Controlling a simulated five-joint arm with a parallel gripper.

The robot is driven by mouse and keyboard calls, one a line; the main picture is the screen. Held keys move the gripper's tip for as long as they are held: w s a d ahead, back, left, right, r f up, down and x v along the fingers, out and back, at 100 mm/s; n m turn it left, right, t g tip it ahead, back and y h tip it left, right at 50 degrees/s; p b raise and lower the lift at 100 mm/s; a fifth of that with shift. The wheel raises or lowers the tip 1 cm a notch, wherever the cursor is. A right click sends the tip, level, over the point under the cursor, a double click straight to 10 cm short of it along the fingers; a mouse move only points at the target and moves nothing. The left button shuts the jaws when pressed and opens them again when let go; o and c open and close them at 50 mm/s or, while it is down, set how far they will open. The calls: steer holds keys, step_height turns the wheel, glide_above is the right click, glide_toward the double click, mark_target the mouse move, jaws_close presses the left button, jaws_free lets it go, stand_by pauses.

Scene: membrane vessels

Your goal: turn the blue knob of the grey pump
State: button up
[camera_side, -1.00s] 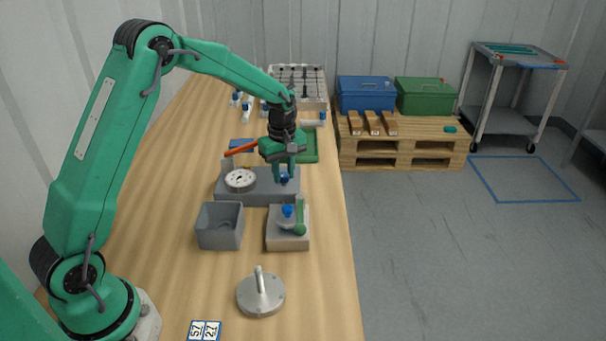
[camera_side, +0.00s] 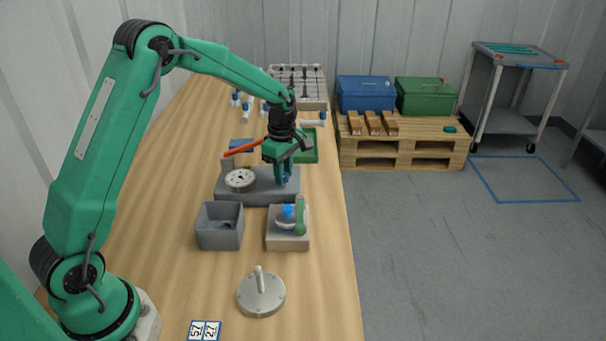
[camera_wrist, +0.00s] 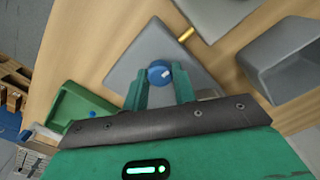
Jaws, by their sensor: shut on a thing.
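The grey pump (camera_side: 258,195) is a flat block on the wooden bench, with a round white dial (camera_side: 239,180) on its left part. Its blue knob (camera_wrist: 159,74) sits between my fingertips in the wrist view, with a pale mark on its top. My gripper (camera_side: 284,178) points down over the right part of the pump and is shut on the knob. In the side view the fingers mostly hide the knob. The pump body also shows in the wrist view (camera_wrist: 140,52), with a brass stub (camera_wrist: 186,35) at its edge.
A grey open bin (camera_side: 220,226) and a beige block with a green lever and blue cap (camera_side: 288,240) stand in front of the pump. A round metal lid (camera_side: 261,294) lies nearer. A green tray (camera_side: 309,147) and white rack (camera_side: 300,88) are behind.

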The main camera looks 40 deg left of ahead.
steer(key=o, duration=1)
steer(key=shift+r, duration=0.1)
steer(key=shift+r, duration=3.85)
steer(key=shift+r, duration=0.1)
